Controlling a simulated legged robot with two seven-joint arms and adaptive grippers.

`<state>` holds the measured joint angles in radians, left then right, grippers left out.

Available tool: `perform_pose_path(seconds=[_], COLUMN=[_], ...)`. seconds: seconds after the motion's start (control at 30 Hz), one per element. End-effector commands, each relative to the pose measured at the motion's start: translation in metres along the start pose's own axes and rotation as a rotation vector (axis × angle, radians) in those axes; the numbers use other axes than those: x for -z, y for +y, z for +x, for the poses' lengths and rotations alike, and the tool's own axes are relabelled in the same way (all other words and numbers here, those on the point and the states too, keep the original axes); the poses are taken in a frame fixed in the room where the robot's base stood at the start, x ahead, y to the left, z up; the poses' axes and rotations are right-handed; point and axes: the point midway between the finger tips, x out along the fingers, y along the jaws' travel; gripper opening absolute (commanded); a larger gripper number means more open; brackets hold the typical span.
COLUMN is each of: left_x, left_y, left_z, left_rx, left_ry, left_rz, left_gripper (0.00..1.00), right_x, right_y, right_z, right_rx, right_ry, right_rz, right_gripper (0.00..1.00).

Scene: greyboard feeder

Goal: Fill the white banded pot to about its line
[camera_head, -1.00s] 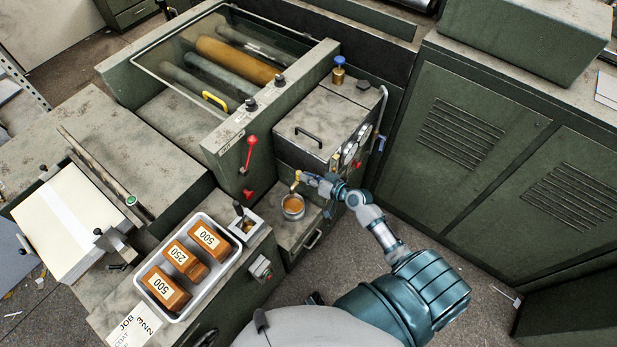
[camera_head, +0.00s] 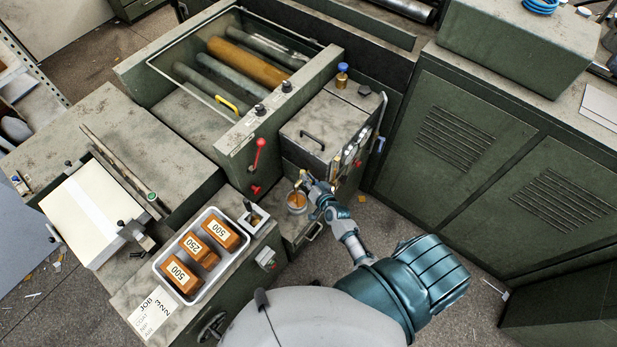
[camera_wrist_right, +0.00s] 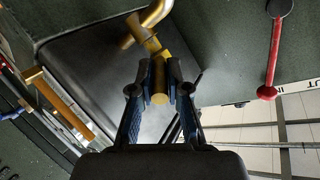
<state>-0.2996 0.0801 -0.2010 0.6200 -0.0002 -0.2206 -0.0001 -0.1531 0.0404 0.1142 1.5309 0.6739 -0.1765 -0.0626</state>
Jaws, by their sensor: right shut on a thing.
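The pot (camera_head: 297,208) stands on a low ledge at the front of the green machine, under a small brass tap (camera_head: 302,176). Brown-orange liquid shows inside the pot. Its band and line are too small to make out, so I cannot tell the level against the line. My right gripper (camera_head: 307,182) is at the tap, just above and right of the pot, and partly covers it. In the right wrist view, the gripper (camera_wrist_right: 160,84) is shut on the brass tap handle (camera_wrist_right: 159,97). The pot is not clearly seen there. My left gripper is out of view.
A white tray (camera_head: 160,266) with orange-brown blocks marked 500 and 250 lies left of the pot. A red lever (camera_head: 258,155) stands up behind it. A grey box with a black handle (camera_head: 312,140) is just behind the tap. Green cabinets close off the right; floor lies between.

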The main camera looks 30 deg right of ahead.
Motion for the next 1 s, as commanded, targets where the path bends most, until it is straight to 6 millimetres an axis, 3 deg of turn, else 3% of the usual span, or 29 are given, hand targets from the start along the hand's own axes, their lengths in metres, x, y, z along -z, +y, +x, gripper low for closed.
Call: perform_pose_path(seconds=[0.07, 0.1, 0.2, 0.57, 1.0], left_x=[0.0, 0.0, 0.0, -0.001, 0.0], left_y=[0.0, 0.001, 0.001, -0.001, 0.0], left_z=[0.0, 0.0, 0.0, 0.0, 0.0], left_rx=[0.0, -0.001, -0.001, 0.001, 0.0], left_ry=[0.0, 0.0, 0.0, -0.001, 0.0], left_rz=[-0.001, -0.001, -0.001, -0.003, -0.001], left_gripper=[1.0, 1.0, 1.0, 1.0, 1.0], right_x=[0.0, 0.0, 0.0, -0.001, -0.002], right_y=[0.001, 0.001, 0.001, 0.001, 0.002], right_z=[0.0, 0.0, 0.0, -0.006, -0.094], right_rx=[-0.001, -0.001, -0.001, 0.0, -0.001], right_ry=[-0.001, -0.001, -0.001, -0.003, -0.005], right_rz=[-0.001, -0.001, -0.001, 0.0, -0.002], right_gripper=[0.0, 0.2, 0.4, 0.4, 0.4])
